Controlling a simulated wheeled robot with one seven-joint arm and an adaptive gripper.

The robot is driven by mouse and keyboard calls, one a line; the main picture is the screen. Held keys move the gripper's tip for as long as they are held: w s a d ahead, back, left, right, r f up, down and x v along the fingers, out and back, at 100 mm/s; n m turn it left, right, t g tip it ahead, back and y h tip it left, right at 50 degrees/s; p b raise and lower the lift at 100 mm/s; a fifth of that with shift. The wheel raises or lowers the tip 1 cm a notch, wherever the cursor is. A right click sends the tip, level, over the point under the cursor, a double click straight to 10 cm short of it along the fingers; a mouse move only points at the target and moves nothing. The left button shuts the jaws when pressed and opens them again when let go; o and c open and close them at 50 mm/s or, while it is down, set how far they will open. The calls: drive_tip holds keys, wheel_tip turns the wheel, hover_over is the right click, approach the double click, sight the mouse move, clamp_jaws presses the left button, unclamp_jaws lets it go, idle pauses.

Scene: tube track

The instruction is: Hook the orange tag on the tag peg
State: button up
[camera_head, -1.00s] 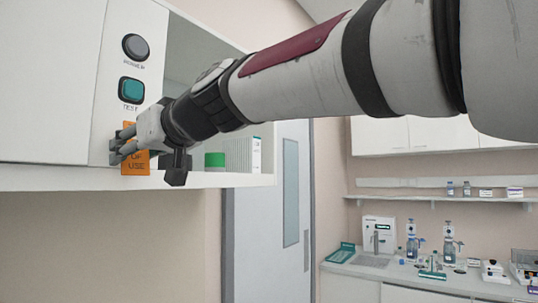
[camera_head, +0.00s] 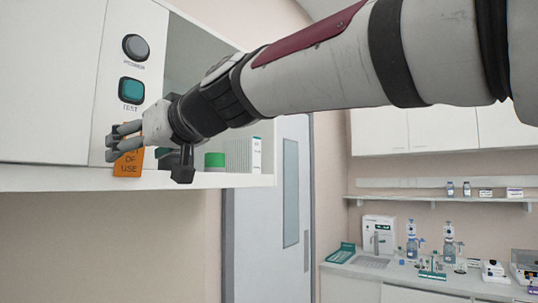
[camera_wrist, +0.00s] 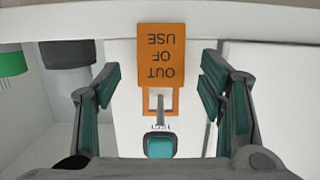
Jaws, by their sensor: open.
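The orange tag (camera_head: 128,168) reads "OUT OF USE" and hangs against the white cabinet front below the teal TEST button (camera_head: 131,90). In the wrist view the tag (camera_wrist: 164,55) appears upside down, with its open frame towards the button. The grey tag peg (camera_wrist: 161,97) shows inside that frame, which appears to be around it. My gripper (camera_head: 112,148) is at the tag's upper part in the head view. In the wrist view its fingers are spread on both sides of the tag, with gaps, so it is open and empty.
The POWER button (camera_head: 136,47) is above the TEST button. An open cabinet bay to the right holds a green-capped container (camera_head: 214,160) and a white box (camera_head: 243,155). A ledge (camera_head: 60,178) runs below. A counter with lab items stands far right.

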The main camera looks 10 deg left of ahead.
drive_tip(key=v, duration=1)
drive_tip(key=shift+s+d, duration=0.15)
drive_tip(key=s+d+f+m+h, duration=0.2)
drive_tip(key=d+f+m+h, duration=0.25)
drive_tip(key=d+f, duration=0.95)
drive_tip(key=s+d+f+m+h, duration=0.2)
drive_tip(key=d+f+m+h, duration=0.3)
drive_tip(key=d+f, duration=0.85)
drive_tip(key=s+d+f+m+h, duration=0.1)
drive_tip(key=s+d+f+h, duration=0.1)
drive_tip(key=s+d+f, duration=0.2)
drive_tip(key=s+d+f+m+g+h, duration=0.1)
drive_tip(key=s+d+f, duration=0.3)
drive_tip(key=d, duration=0.4)
drive_tip(key=shift+f+m+h, duration=0.55)
drive_tip(key=shift+f+h, duration=0.1)
idle(2.1)
